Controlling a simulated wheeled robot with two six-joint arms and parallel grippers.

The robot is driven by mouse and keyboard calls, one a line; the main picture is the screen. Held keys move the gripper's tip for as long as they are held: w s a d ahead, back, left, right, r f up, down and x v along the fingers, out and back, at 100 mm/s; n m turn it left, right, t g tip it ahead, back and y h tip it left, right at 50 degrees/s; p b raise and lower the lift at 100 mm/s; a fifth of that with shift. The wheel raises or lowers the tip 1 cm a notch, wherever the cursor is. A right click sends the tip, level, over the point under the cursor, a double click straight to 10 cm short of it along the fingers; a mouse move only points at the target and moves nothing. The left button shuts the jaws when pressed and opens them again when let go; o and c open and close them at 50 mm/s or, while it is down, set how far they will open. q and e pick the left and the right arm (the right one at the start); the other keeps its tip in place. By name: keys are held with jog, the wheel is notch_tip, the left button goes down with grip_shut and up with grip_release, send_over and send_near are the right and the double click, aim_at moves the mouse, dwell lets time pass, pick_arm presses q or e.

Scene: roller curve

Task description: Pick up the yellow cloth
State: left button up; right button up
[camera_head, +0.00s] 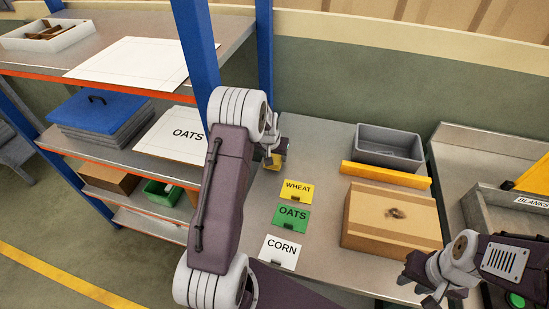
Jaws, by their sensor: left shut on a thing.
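My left gripper (271,153) is at the far left part of the grey table, partly hidden behind my own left arm. It is shut on a small yellow thing, which appears to be the yellow cloth (274,163). Only a little of the cloth shows, and I cannot tell whether it still touches the table. My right gripper (413,272) is at the lower right, near the table's front edge and apart from the cloth. Its fingers are dark and small, so I cannot tell whether they are open.
On the table (320,140) lie WHEAT (297,189), OATS (291,214) and CORN (281,248) cards. A cardboard box (390,220), yellow bar (385,174) and grey bin (388,133) stand to the right. A blue-post shelf (130,165) is left; a BLANKS tray (490,215) is far right.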

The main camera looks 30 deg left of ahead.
aim_at(276, 156)
pick_arm(q)
jog(key=r, duration=0.3)
jog(key=shift+w+d+r+b, duration=0.1)
jog(key=shift+d+r+b, duration=0.1)
jog(key=shift+b, duration=0.1)
jog(key=w+d+r, duration=0.1)
jog(key=d+r, duration=0.2)
jog(key=d, duration=0.2)
jog(key=w+d+r+b, duration=0.1)
jog(key=d+r, duration=0.2)
jog(key=d, duration=0.3)
jog(key=shift+r, duration=0.25)
pick_arm(e)
notch_tip(276, 156, down, 2)
